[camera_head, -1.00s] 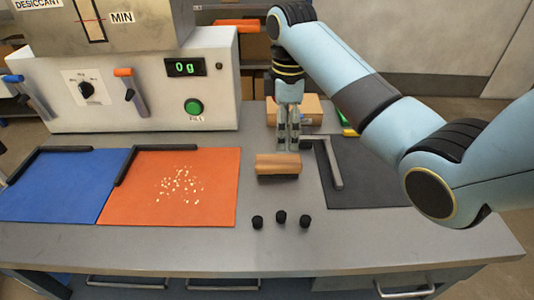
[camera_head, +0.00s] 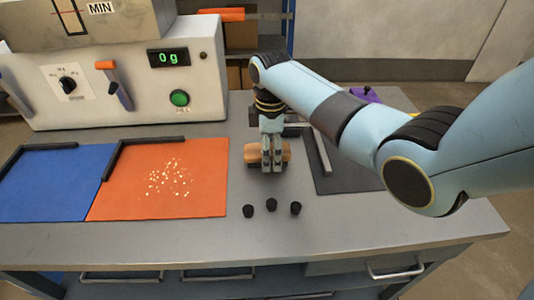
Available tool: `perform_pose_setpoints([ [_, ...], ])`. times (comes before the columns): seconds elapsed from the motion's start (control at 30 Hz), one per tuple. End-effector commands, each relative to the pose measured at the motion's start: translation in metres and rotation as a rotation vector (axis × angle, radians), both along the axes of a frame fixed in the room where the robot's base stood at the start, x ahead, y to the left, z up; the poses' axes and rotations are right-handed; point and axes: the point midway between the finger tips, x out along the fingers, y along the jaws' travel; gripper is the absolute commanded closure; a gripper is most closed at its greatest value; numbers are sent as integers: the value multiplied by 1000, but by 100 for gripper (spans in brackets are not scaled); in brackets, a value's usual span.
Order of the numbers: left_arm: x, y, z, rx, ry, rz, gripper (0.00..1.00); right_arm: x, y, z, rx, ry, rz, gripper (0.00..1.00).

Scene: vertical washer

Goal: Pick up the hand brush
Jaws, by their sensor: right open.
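The hand brush (camera_head: 253,156) lies on the grey bench, a short block with a wooden upper part and a dark lower part. My right gripper (camera_head: 272,167) points down at it, with its fingers in front of the brush's middle in the picture. The fingers hide part of the brush. The jaws are open; whether they touch the brush or straddle it, I cannot tell. My left gripper is not in view.
Several small black knobs (camera_head: 271,205) stand in front of the brush. An orange mat (camera_head: 200,190) with pale grains and a blue mat (camera_head: 45,180) lie left. A dark mat (camera_head: 345,170) lies right. A white dispenser reading "0 g" (camera_head: 130,85) stands behind.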

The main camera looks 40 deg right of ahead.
Motion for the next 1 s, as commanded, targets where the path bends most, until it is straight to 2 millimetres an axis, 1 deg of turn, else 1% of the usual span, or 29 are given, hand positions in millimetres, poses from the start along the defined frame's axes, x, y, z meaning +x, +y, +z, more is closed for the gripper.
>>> perform_pose_setpoints([
  [0.03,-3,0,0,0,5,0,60,0,0,0,0,0,0,25],
  [0.07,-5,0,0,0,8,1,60,0,0,0,0,0,0,28],
  [0.23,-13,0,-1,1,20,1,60,0,0,0,0,0,0,50],
  [0.5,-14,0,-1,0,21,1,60,0,0,0,0,0,-1,85],
  [0.53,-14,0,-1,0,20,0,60,0,0,0,0,0,-1,88],
  [0.83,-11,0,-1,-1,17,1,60,1,0,4,0,-2,-1,88],
  [0.93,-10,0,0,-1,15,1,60,1,0,11,0,-2,-1,88],
  [1.0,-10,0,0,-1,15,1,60,1,0,20,0,-4,-1,88],
])
